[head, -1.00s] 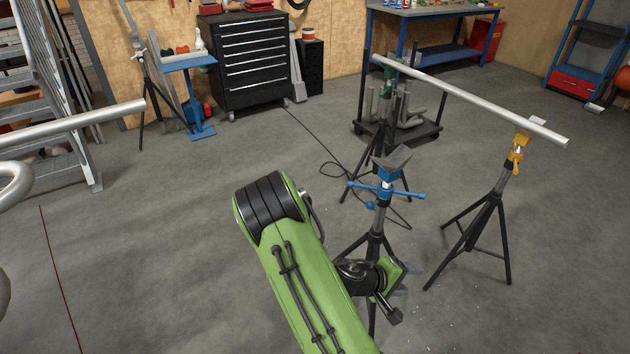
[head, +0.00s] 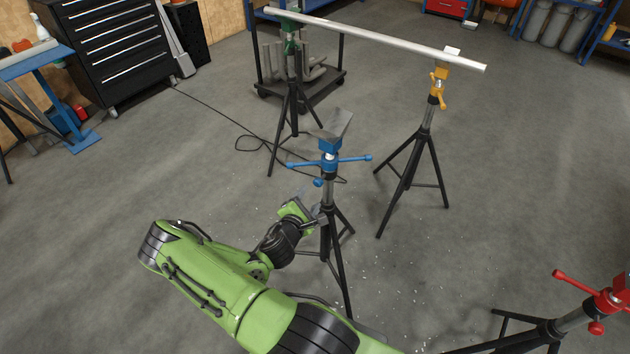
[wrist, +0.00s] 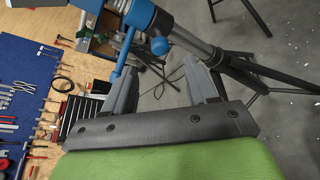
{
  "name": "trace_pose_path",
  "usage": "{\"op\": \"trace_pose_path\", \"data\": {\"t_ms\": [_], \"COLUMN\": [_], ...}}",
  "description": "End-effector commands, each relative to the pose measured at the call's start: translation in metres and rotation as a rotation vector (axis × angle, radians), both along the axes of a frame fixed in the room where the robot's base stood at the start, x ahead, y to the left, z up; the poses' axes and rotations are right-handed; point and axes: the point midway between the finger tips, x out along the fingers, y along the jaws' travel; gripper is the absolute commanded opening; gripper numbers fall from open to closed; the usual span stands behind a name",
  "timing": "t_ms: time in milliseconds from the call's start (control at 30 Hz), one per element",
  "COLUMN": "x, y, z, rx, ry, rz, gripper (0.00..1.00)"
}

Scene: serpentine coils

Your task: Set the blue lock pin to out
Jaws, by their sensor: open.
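The blue stand (head: 328,150) is a black tripod with a blue collar, a crossbar handle and a tilted grey V-shaped head. The blue lock pin (head: 318,182) shows as a small round knob low on its collar. In the wrist view the pin's knob (wrist: 160,46) lies beyond the fingertips, roughly between them in the picture. My gripper (head: 309,203) is just below the pin, beside the stand's post. In the wrist view my gripper (wrist: 164,78) is open with nothing between its fingers. The blue handle bar (wrist: 126,52) passes close to the left finger; I cannot tell whether they touch.
A yellow stand (head: 437,85) and a green stand (head: 291,45) carry a long silver pipe (head: 380,38). A red stand (head: 590,315) is at the lower right. A dark cable (head: 220,118) lies on the floor. Open floor lies between the stands.

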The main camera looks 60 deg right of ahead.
Motion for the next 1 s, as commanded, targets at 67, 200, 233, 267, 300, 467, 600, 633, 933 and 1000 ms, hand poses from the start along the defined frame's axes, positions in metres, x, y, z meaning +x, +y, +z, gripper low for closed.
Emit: {"op": "trace_pose_path", "data": {"t_ms": [67,200,233,267,300,467,600,633,933,1000], "x": [0.002,0.006,0.007,0.008,0.009,0.012,0.014,0.014,0.013,0.014], "y": [-0.02,-0.055,-0.062,-0.068,-0.077,-0.1,-0.106,-0.106,-0.105,-0.105], "z": [-0.006,-0.014,-0.016,-0.019,-0.021,-0.028,-0.029,-0.029,-0.029,-0.029], "rx": [0.0,-0.003,-0.003,-0.003,-0.003,-0.002,-0.001,-0.001,0.0,0.0], "ry": [-0.009,-0.009,-0.009,-0.009,-0.008,-0.003,0.0,0.0,0.0,0.0], "rz": [-0.004,-0.004,-0.003,-0.003,-0.003,-0.002,0.0,0.001,0.0,0.0], "gripper": [0.57,0.57,0.57,0.57,0.57,0.57,0.57,0.57,0.36,0.25]}}
